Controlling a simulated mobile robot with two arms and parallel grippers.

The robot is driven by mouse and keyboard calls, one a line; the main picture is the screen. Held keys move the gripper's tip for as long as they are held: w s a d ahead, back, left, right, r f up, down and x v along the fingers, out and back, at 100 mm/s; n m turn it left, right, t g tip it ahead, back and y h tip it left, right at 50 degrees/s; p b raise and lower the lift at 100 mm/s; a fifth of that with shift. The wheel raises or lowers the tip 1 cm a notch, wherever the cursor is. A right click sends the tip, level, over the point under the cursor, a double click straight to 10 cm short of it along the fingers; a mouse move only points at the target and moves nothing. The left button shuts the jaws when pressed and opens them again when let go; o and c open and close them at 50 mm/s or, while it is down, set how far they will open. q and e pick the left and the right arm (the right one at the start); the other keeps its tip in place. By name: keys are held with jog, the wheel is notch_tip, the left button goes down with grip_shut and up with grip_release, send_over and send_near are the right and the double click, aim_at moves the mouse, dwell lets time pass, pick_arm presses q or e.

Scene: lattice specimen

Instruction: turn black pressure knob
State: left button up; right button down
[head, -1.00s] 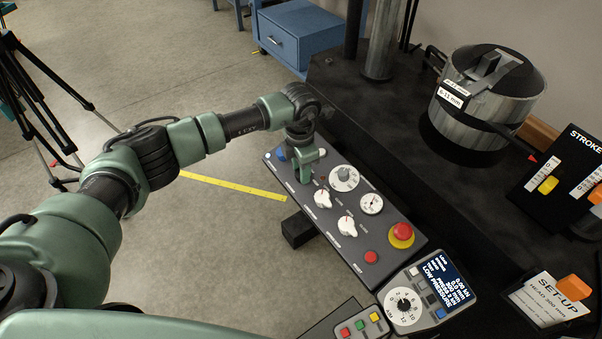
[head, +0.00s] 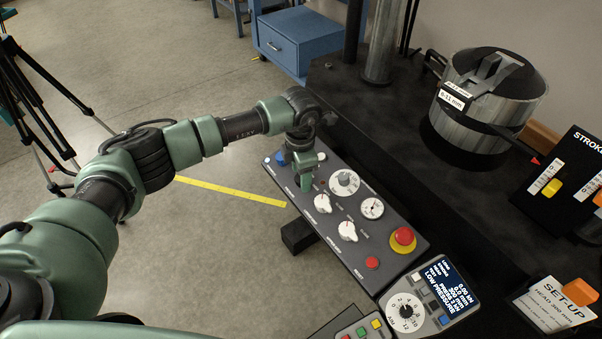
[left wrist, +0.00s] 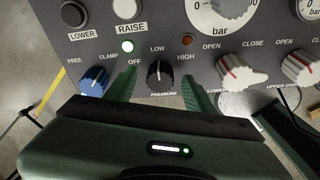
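The black pressure knob (left wrist: 160,76) is on the grey control panel in the left wrist view, above the PRESSURE label. Its ridge stands about upright, toward LOW, with OFF to the left and HIGH to the right. My left gripper (left wrist: 158,90) is open, one green finger on each side of the knob. Gaps show between the fingers and the knob; I cannot tell any contact. In the head view my left gripper (head: 305,181) hangs over the far left part of the panel (head: 375,256) and hides the knob. My right gripper is not in view.
A blue knob (left wrist: 94,81) is left of the black one, and white valve knobs (left wrist: 241,72) are to the right. The display (head: 447,286) reads LOW PRESSURE. A red emergency button (head: 403,237) sits near the panel's right end.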

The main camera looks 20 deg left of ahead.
pick_arm(q)
jog(key=shift+s+r+b, duration=0.15)
jog(key=shift+r+b, duration=0.2)
jog(key=shift+r, duration=1.6)
jog(key=shift+s+r+b, duration=0.15)
jog(key=shift+r+b, duration=0.2)
jog(key=shift+r, duration=1.55)
jog(key=shift+d, duration=0.15)
